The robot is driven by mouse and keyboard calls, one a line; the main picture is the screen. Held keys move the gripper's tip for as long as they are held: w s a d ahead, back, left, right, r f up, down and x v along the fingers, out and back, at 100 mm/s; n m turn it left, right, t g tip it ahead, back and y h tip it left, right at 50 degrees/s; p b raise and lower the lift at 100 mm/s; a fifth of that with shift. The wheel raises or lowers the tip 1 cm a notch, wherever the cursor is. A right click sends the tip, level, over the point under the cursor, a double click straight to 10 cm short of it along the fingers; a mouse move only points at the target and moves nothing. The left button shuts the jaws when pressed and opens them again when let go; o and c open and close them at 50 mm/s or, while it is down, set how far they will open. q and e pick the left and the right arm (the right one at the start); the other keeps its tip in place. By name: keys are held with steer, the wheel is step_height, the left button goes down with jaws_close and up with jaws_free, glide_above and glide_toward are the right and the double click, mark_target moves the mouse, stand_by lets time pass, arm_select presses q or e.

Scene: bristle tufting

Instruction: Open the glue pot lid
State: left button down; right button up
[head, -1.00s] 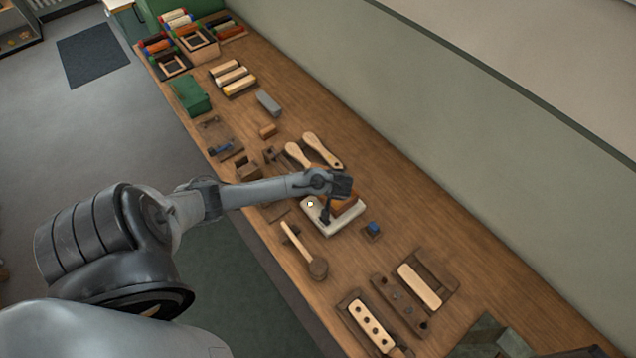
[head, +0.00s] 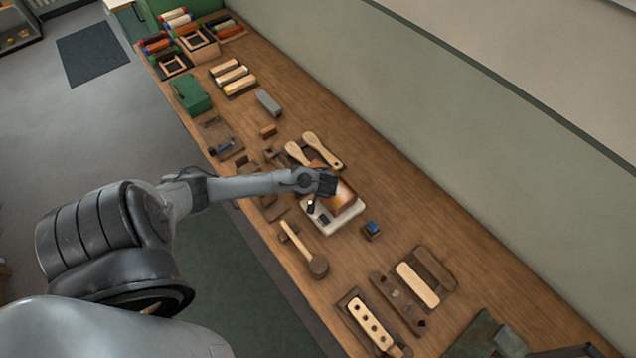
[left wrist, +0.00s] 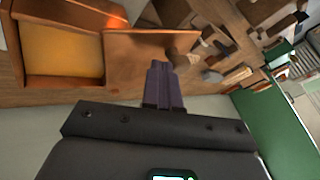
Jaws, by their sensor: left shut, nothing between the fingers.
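The copper glue pot (head: 342,191) sits on a white base (head: 350,217) in the middle of the bench. In the left wrist view the pot's opening (left wrist: 62,52) shows amber glue inside a copper rim. A flat copper panel with a knob, which looks like the lid (left wrist: 135,62), lies swung out to the right of the opening. My left gripper (left wrist: 160,75) is shut and empty, its fingertips close to the lid panel; I cannot tell whether they touch.
A wooden mallet (head: 303,248) lies in front of the pot. A small blue item (head: 373,228) stands to its right. Wooden paddles (head: 322,150) lie behind it. Brush blocks and holders (head: 370,325) lie at the lower right. The bench beside the wall is clear.

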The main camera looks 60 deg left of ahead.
arm_select(q)
steer(key=shift+s+a+m+t+p, duration=0.2)
steer(key=shift+a+m+t+p, duration=0.3)
steer(key=shift+a+m+t, duration=0.5)
steer(key=shift+a+m+h, duration=0.3)
steer(key=shift+a+m, duration=0.4)
steer(key=shift+m, duration=0.1)
steer(key=shift+w, duration=0.1)
